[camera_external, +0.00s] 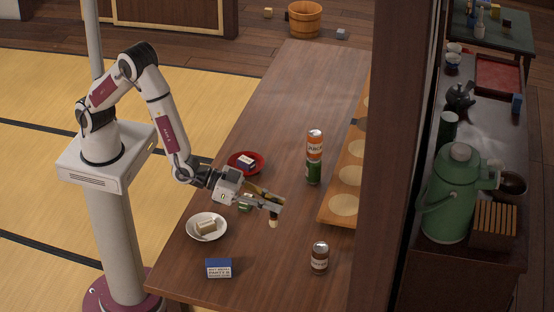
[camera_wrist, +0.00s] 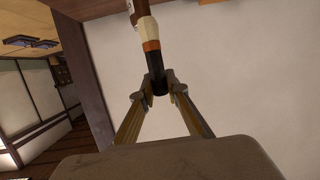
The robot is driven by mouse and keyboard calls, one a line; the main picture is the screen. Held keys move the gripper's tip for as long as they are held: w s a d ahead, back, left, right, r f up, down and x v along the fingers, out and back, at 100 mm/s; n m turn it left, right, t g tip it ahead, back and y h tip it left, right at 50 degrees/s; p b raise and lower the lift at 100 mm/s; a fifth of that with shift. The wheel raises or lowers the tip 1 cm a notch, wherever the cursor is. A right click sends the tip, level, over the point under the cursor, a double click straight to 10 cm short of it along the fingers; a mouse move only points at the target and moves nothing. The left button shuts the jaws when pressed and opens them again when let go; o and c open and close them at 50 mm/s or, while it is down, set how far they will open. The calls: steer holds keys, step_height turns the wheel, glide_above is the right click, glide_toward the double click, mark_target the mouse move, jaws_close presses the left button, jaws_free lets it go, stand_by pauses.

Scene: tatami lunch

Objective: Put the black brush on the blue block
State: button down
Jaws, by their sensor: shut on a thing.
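My gripper (camera_external: 274,207) is shut on a brush with a black handle (camera_wrist: 158,82). The brush has an orange band, a cream part and a brown end in the wrist view. In the external view the brush (camera_external: 273,222) hangs at the fingertips above the table, its cream part low. A blue box-shaped block with a white label (camera_external: 218,268) stands on the table near its front left edge, left of and nearer than the gripper, apart from it.
A small green thing (camera_external: 245,203) is partly hidden behind my gripper. A brown jar (camera_external: 319,258) stands at the right. Table between blue block and jar is clear.

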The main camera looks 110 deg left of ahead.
steer(key=s+d+r+m+h, duration=0.1)
steer(key=s+d, duration=0.3)
steer(key=d, duration=0.2)
steer(key=s+d+r+h, duration=0.1)
steer(key=s+d, duration=0.3)
steer(key=d, duration=0.3)
steer(key=s, duration=0.1)
steer(key=s+a+y, duration=0.1)
steer(key=s, duration=0.1)
steer(key=s+n+y, duration=0.1)
steer(key=s, duration=0.1)
steer(key=shift+s+a, duration=0.15)
steer(key=shift+s, duration=0.1)
steer(key=shift+f, duration=2.85)
steer(key=shift+f, duration=2.1)
steer(key=shift+f, duration=0.15)
